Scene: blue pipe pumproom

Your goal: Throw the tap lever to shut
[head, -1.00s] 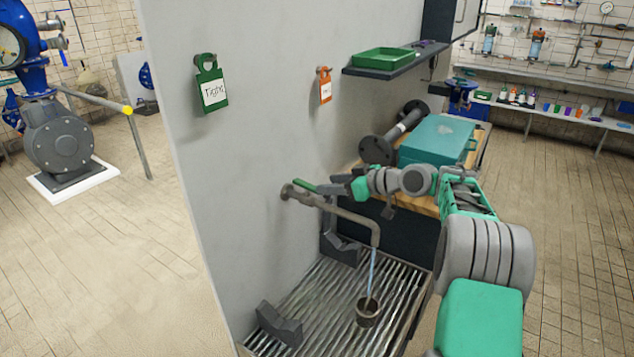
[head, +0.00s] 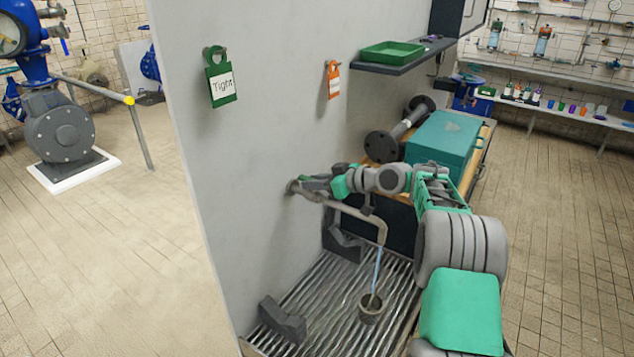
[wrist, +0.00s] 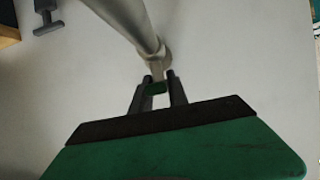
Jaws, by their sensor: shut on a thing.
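The tap (head: 350,208) is a bent grey metal pipe coming out of the grey wall panel. A thin stream of water (head: 377,268) runs from its spout into a small cup (head: 370,308). My gripper (head: 318,182) is at the wall end of the tap. Most of the lever is hidden by the fingers.
The cup stands on a ribbed metal drain tray (head: 325,300) with dark V-shaped blocks (head: 283,318). Behind my arm are a teal box (head: 440,140) and a flanged pipe (head: 402,130). A shelf with a green tray (head: 392,54) and hanging tags (head: 221,84) is above.

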